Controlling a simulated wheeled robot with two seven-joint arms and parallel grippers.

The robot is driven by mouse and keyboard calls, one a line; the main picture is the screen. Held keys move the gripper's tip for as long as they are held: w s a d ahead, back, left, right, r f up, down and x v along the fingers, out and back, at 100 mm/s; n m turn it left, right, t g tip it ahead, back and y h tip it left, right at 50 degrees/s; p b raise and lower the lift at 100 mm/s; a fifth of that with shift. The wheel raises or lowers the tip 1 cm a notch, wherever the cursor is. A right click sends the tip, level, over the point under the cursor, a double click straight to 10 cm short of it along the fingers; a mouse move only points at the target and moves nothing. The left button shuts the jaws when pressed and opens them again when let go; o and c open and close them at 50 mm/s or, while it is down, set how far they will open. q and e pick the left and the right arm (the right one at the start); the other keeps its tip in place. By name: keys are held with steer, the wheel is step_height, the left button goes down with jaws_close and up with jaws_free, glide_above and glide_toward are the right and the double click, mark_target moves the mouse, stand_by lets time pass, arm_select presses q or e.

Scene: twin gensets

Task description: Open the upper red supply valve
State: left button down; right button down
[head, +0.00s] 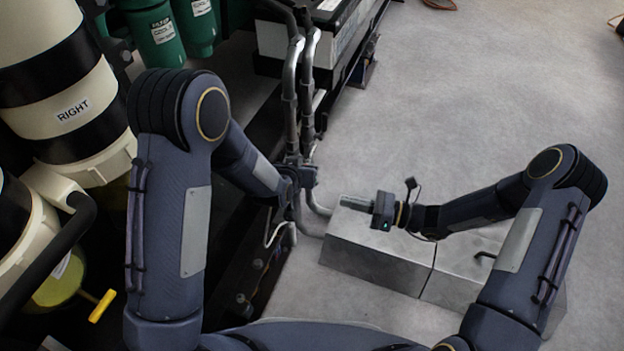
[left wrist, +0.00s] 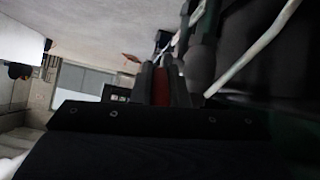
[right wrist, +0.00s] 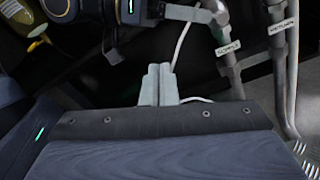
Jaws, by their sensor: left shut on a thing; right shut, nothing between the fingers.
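My left gripper (head: 308,178) is at the upright grey pipes. In the left wrist view its fingers (left wrist: 172,86) are shut on a narrow red part (left wrist: 187,90), apparently the red valve handle; the fingers hide most of it. In the head view no red shows. The right wrist view shows the pipe labelled SUPPLY (right wrist: 228,48), with my left gripper (right wrist: 185,12) beside it at the top. My right gripper (head: 352,203) is shut and empty, to the right of the pipes and above a grey metal box. Its fingertips (right wrist: 158,84) touch each other.
A second pipe labelled RETURN (right wrist: 283,28) runs beside the supply pipe. The grey metal box (head: 375,262) stands on the floor under my right gripper. A cream canister marked RIGHT (head: 75,105) and a yellow handle (head: 102,306) are at left. The floor (head: 500,90) at upper right is clear.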

steer(key=w+a+m+t, duration=0.1)
steer(key=w+a+m, duration=0.2)
steer(key=w+a, duration=0.3)
steer(key=shift+w+a+f+t, duration=0.2)
steer(key=shift+w+a+t, duration=0.2)
steer(key=shift+a, duration=1.7)
